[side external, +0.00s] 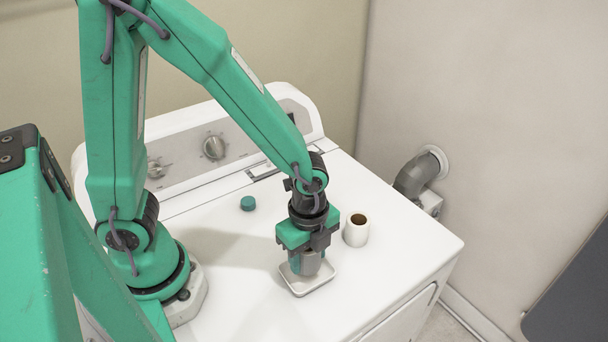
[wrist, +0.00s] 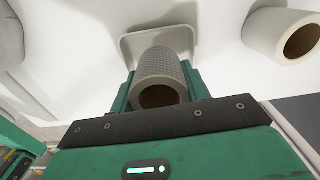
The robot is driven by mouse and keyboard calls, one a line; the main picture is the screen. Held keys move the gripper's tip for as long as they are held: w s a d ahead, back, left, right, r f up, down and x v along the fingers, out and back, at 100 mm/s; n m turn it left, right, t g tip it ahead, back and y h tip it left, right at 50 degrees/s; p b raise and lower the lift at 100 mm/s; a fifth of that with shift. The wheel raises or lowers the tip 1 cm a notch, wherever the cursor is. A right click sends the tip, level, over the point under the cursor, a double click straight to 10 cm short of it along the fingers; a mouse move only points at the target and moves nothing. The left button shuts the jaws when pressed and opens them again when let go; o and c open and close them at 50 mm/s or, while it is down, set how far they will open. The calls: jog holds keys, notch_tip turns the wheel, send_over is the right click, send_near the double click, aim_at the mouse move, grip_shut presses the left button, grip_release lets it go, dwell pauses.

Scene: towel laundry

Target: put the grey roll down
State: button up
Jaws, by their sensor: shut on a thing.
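The grey roll (side external: 306,263) is upright between the fingers of my gripper (side external: 307,254), which is shut on it. In the wrist view the grey roll (wrist: 160,66) shows its patterned side and brown core, with a green finger on each side. A small white square tray (side external: 293,287) lies directly under the roll; its raised rim also shows in the wrist view (wrist: 128,48). The roll's lower end is over or inside the tray. I cannot tell whether it touches the tray's floor.
A white roll (side external: 355,233) with a brown core stands just right of my gripper. A teal cap (side external: 248,203) lies behind and to the left. The white machine top (side external: 385,270) is clear at the right, ending at its front edge. A control panel (side external: 185,155) rises behind.

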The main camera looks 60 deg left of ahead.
aim_at(308, 265)
jog(key=shift+f, duration=1.45)
jog(key=shift+f, duration=0.1)
jog(key=o, duration=0.7)
jog(key=shift+r, duration=6.1)
jog(key=shift+a+r, duration=0.1)
